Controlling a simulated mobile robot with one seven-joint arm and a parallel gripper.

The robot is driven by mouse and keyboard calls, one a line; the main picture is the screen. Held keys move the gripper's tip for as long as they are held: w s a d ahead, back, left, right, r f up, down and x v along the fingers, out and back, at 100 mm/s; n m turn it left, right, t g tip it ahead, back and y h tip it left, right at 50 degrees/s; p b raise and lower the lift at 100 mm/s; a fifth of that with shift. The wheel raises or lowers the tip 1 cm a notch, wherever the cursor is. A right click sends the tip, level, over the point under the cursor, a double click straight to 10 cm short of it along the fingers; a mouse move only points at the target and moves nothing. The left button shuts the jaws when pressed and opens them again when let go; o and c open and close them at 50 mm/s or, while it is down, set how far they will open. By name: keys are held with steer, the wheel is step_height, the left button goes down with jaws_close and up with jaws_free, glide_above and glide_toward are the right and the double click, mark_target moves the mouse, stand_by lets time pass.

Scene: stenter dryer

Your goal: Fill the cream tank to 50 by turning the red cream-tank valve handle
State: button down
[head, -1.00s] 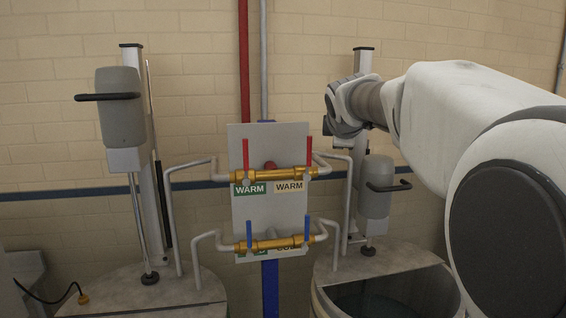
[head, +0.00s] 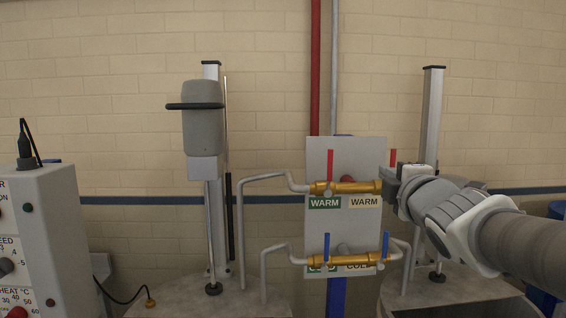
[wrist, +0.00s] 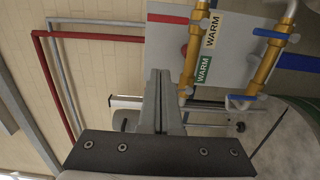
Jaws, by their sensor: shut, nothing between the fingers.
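The red handle above the cream WARM label (head: 365,201) stands upright at the right end of the upper brass valve pipe (head: 352,187). In the head view only the top of this red cream-tank valve handle (head: 393,157) shows behind my gripper (head: 384,182). My gripper is shut and empty, in front of the pipe's right end; contact cannot be told. In the wrist view the shut fingers (wrist: 160,78) point at the panel, and the cream-side red handle (wrist: 168,18) is above them, apart. The other red handle (head: 330,165), above the green WARM label (head: 324,202), is upright. No tank level reading shows.
Blue handles (head: 326,247) stand on the lower brass pipe (head: 350,260). Grey pipes (head: 240,225) lead off both sides of the white panel (head: 345,150). A mixer (head: 202,130) stands on the left tank. A control box (head: 45,240) is at far left.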

mark_target(391, 163)
steer(key=w+d+p, duration=0.3)
steer(key=w+d, duration=0.1)
steer(key=w, duration=0.5)
steer(key=shift+d+p, duration=0.2)
steer(key=shift+p, duration=0.15)
steer(key=shift+w, duration=0.2)
steer(key=shift+d, duration=0.1)
steer(key=shift+s+m, duration=0.15)
steer(key=shift+m, duration=0.15)
steer(key=shift+d, duration=0.1)
